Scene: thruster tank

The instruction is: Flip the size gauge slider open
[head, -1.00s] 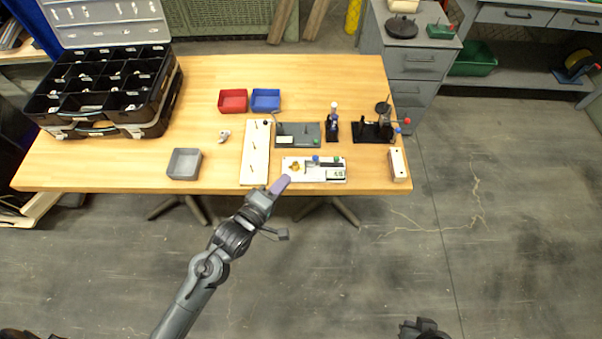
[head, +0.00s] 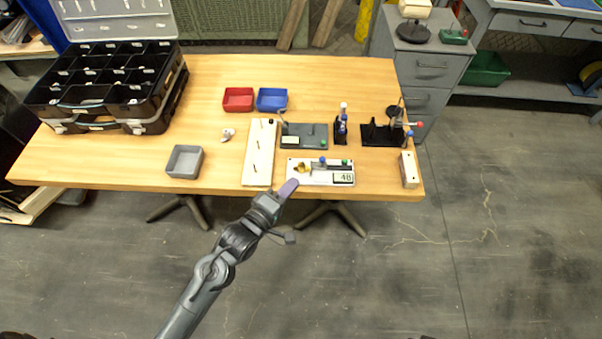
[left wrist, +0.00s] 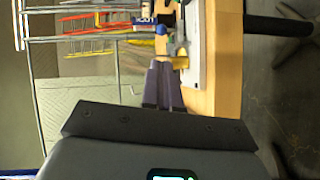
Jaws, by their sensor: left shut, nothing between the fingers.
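The size gauge (head: 320,181) is a white plate near the table's front edge. It bears a brass-coloured piece (head: 303,168), a dark slider with a blue knob (head: 322,161), a green knob (head: 345,162) and a small number display (head: 343,178). My left gripper (head: 291,186) is shut and empty, its purple fingertips at the gauge's front left corner; I cannot tell whether they touch it. In the left wrist view the shut fingers (left wrist: 163,84) point towards the gauge's small parts, partly hidden behind the tips. My right gripper is not in view.
A white board with pegs (head: 259,150) lies left of the gauge, a dark grey fixture (head: 305,142) behind it. A pale block (head: 409,169) stands to its right. Floor in front is open.

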